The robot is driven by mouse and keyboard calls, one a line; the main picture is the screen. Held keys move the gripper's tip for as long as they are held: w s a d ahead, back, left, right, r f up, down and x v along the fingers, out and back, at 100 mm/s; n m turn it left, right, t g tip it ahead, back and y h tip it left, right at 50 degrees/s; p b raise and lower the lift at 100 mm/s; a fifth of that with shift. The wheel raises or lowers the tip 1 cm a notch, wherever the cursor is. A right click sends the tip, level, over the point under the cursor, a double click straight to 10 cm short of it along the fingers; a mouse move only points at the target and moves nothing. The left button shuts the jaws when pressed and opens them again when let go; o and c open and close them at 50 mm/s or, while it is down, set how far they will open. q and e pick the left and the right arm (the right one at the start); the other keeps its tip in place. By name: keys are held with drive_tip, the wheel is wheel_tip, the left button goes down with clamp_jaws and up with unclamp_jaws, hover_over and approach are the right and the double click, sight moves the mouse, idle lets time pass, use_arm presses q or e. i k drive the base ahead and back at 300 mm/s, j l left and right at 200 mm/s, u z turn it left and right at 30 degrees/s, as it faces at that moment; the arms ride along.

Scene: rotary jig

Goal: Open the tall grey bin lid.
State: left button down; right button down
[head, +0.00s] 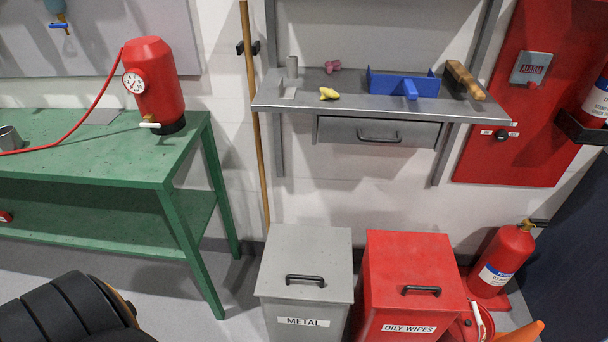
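The tall grey bin (303,318) stands on the floor at the lower middle of the head view, with a white METAL label on its front. Its grey lid (308,252) lies flat and closed on top. A black bar handle (305,281) is fixed near the lid's front edge. The bin's lower part is cut off by the bottom of the picture. Neither of my grippers is in view, so nothing is seen touching the lid or handle.
A red OILY WIPES bin (412,272) stands close on the right. A steel shelf with a drawer (378,133) hangs above and behind. A green bench (170,160) is at left, and a wooden pole (256,150) leans behind. A fire extinguisher (503,262) stands at right.

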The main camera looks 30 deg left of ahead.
sight(307, 263)
drive_tip(key=u, duration=1.05)
